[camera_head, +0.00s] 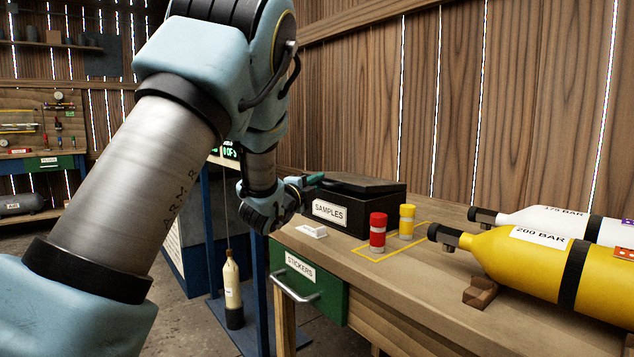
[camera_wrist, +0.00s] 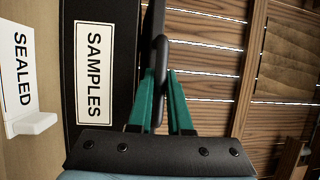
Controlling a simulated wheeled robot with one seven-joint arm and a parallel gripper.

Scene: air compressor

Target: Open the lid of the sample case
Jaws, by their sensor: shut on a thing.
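The sample case (camera_head: 375,209) is a black box with a white SAMPLES label, standing on the workbench against the plank wall. Its dark lid (camera_head: 368,185) lies over the top; I cannot tell whether it is slightly raised. My gripper (camera_head: 312,180) is at the left end of the lid. In the wrist view, my gripper (camera_wrist: 162,78) has its green fingers on both sides of a dark handle (camera_wrist: 161,50) at the lid's edge and is shut on it. The case front (camera_wrist: 122,60) with its label lies to the left of the fingers there.
A white SEALED sign (camera_head: 312,231) stands before the case. A red canister (camera_head: 377,233) and a yellow canister (camera_head: 407,221) stand close to its right. A yellow cylinder (camera_head: 540,258) and a white cylinder (camera_head: 560,221) lie further right. The stickers drawer (camera_head: 307,282) is below.

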